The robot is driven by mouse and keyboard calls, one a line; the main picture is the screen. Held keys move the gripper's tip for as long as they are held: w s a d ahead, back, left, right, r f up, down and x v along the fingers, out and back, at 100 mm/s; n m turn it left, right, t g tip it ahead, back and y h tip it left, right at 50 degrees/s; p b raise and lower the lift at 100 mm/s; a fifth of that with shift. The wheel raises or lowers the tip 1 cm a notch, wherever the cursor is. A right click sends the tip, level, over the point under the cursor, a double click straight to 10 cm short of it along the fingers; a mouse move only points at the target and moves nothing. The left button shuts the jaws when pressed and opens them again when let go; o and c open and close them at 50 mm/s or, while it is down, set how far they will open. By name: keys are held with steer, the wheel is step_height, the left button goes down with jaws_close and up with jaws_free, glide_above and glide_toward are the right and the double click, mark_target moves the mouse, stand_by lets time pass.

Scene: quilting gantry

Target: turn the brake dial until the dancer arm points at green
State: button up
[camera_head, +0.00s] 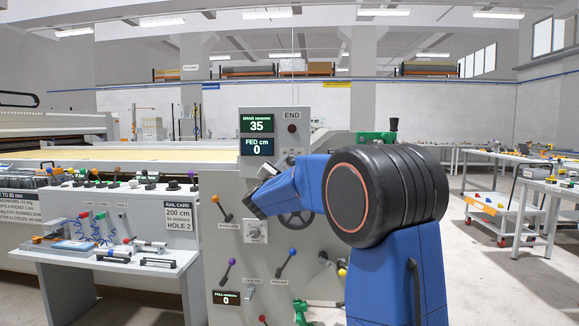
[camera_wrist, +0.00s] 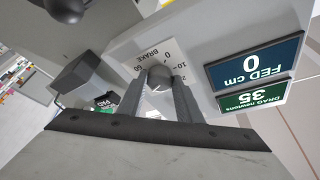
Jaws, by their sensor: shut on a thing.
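The brake dial (camera_wrist: 159,74) is a round grey knob on a white scale plate marked BRAKE, with numbers around it. It shows in the wrist view, upside down. My gripper (camera_wrist: 158,88) is shut on it, one finger on each side. I cannot make out where its pointer stands. In the head view my blue arm reaches to the machine front and hides the dial. The drag display (camera_head: 257,124) reads 35 newtons, and the fed display (camera_head: 258,146) below it reads 0 cm. I cannot pick out the dancer arm or a green mark for it.
Beside my arm, the machine front carries a purple-knobbed lever (camera_head: 230,272), an orange-knobbed lever (camera_head: 223,208) and a handwheel (camera_head: 296,217). A side table (camera_head: 75,269) with tools stands at left. Open floor lies at right, before a cart (camera_head: 487,208).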

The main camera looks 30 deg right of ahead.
steer(key=shift+m+g, duration=0.4)
steer(key=shift+m, duration=0.4)
steer(key=o, duration=1)
steer(key=shift+o, duration=0.2)
steer(key=shift+a, duration=0.15)
steer(key=v, duration=1.7)
steer(key=shift+f, duration=0.25)
steer(key=shift+a+r, duration=0.1)
